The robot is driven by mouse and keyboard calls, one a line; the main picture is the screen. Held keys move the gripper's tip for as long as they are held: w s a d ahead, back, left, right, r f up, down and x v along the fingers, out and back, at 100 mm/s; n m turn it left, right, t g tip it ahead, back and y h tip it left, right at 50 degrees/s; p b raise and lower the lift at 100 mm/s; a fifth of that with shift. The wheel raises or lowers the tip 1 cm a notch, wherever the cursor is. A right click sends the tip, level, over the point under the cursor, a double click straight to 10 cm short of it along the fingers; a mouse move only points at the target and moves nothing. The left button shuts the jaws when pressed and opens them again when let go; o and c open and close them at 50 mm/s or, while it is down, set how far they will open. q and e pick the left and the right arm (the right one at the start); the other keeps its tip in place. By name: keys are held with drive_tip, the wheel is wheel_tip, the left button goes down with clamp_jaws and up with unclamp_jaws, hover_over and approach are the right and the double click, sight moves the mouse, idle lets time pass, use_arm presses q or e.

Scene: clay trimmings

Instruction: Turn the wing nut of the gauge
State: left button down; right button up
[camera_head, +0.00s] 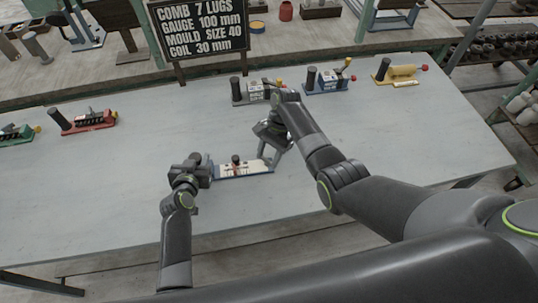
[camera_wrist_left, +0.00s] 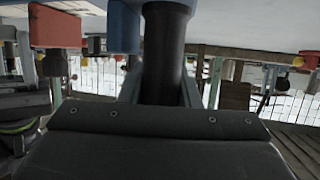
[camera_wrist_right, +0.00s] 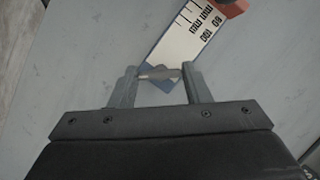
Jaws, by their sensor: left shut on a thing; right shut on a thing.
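My right gripper (camera_wrist_right: 160,78) is shut on the small metal wing nut (camera_wrist_right: 158,74) at the gauge's right end. In the head view, that gripper hides the nut.
A black sign (camera_head: 202,32) with white writing stands behind the gauge. Similar tools stand along the back of the table, including a red one (camera_head: 88,122) at the left and a yellow one (camera_head: 400,75) at the right. The table around the gauge is clear.

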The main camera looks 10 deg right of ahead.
use_arm(q)
drive_tip(key=shift+s+f, duration=0.1)
drive_tip(key=shift+f, duration=0.05)
use_arm(e)
drive_tip(key=n, duration=0.2)
drive_tip(key=n+g+h, duration=0.1)
drive_tip(key=n, duration=0.1)
drive_tip(key=shift+w+a+n, duration=0.1)
drive_tip(key=shift+w+n, duration=0.05)
drive_tip(key=shift+n, duration=0.15)
drive_tip(key=n+h, duration=0.1)
drive_tip(key=n, duration=0.2)
drive_tip(key=shift+a+n+g+h, duration=0.1)
drive_tip(key=shift+n+g+h, duration=0.2)
drive_tip(key=shift+n+h, duration=0.1)
drive_tip(key=n, duration=0.2)
drive_tip(key=n+h, duration=0.1)
drive_tip(key=n, duration=0.1)
drive_tip(key=shift+a+h, duration=0.1)
drive_tip(key=shift+h, duration=0.2)
drive_tip(key=shift+a+n+h, duration=0.1)
drive_tip(key=shift+n+h, duration=0.6)
drive_tip(key=shift+n, duration=1.4)
drive_tip(key=shift+t, duration=0.4)
drive_tip(key=o, duration=1)
drive_tip(key=v, duration=1.2)
